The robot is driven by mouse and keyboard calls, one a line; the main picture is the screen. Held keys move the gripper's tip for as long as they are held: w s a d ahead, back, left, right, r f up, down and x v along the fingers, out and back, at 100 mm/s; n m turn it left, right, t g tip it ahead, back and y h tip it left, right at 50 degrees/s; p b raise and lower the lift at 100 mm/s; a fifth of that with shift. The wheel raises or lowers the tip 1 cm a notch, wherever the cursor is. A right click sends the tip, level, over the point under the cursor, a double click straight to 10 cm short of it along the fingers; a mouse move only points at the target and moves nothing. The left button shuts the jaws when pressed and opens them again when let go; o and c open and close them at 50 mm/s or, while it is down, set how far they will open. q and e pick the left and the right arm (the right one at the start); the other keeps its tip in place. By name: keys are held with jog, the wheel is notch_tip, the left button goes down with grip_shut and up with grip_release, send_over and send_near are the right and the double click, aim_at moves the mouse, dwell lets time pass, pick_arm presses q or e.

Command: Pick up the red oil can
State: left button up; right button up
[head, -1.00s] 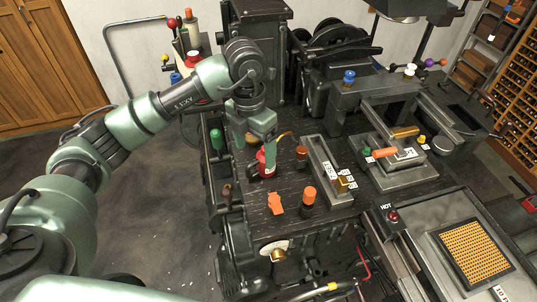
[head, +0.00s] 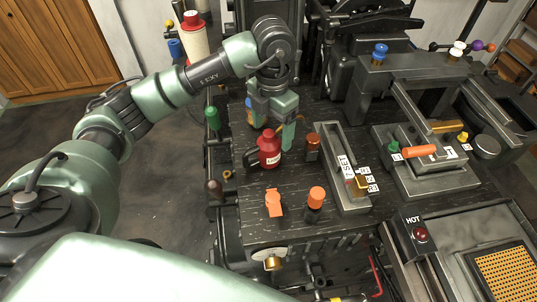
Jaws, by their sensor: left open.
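The red oil can (head: 269,150) stands upright on the dark, worn machine top, with a dark handle on its left side. My left gripper (head: 271,122) points down just above and behind the can. Its fingers are apart; the right finger hangs close to the can's upper right side. The gripper is open and holds nothing. I cannot tell whether a finger touches the can. The can's spout is mostly hidden near the gripper. My right gripper is not in view.
A brown-capped bottle (head: 313,147) stands close to the can's right, beside a metal channel (head: 342,170). An orange piece (head: 273,203) and an orange-topped dark cylinder (head: 316,198) stand nearer the front. A green knob (head: 212,118) is at left. The surface between can and orange piece is clear.

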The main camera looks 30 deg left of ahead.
aim_at(269, 150)
pick_arm(q)
jog(key=shift+s+f+p, duration=0.25)
jog(key=shift+f+p, duration=0.3)
jog(key=shift+f, duration=0.7)
jog(key=f, duration=0.1)
jog(key=f+p, duration=0.1)
jog(key=f, duration=0.1)
jog(key=f+p, duration=0.1)
jog(key=shift+s+a+f, duration=0.15)
jog(key=shift+a+f, duration=0.1)
jog(key=shift+f, duration=0.3)
jog(key=c, duration=1.6)
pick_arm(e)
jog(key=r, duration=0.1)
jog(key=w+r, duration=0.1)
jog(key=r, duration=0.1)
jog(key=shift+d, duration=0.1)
pick_arm(q)
jog(key=shift+r, duration=0.1)
